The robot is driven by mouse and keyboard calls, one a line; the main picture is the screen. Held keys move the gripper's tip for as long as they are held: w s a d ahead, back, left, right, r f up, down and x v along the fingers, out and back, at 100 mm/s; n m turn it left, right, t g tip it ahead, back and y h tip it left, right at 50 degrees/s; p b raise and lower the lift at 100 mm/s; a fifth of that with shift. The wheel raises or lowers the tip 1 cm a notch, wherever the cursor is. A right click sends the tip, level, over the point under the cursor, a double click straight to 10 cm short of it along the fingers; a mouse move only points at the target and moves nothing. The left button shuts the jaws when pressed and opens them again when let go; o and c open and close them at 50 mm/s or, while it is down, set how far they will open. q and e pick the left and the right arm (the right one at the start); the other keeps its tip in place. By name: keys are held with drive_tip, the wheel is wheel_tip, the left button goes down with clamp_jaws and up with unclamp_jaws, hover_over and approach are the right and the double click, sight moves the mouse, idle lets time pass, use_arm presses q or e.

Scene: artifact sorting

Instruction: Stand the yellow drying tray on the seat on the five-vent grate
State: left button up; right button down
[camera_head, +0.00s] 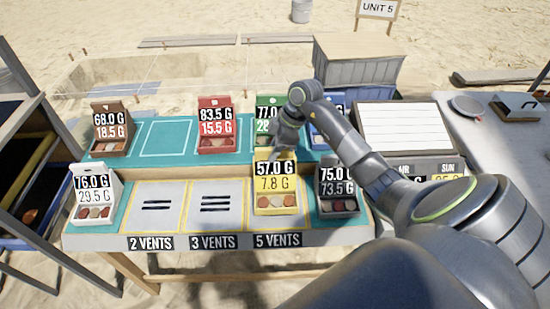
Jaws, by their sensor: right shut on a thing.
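The yellow drying tray (276,206) is upright, with a card reading 57.0 G and 7.8 G at its back and several round pieces in its front. It is at the 5 VENTS place, right of the 3 VENTS grate (215,206); the five-vent grate under it is hidden. I cannot tell whether it rests there or hangs just above. My right gripper (281,154) reaches down from behind and is shut on the top of the yellow tray; its fingertips are partly hidden. My left gripper is not in view.
Dark (338,207) and white (94,212) trays flank the front row. Brown (110,146), red (216,144), green (264,142) and blue (318,144) trays stand behind. The 2 VENTS grate (155,207) and an outlined teal spot (167,139) are empty. A white board (398,128) stands right.

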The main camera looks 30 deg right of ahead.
drive_tip(key=shift+f, duration=1.85)
drive_tip(key=c, duration=1.3)
unclamp_jaws()
drive_tip(key=shift+f, duration=0.15)
drive_tip(key=shift+c, duration=0.2)
drive_tip(key=shift+r, duration=0.2)
drive_tip(key=b+v, duration=0.1)
drive_tip(key=v, duration=1.1)
drive_tip(key=shift+s, duration=0.1)
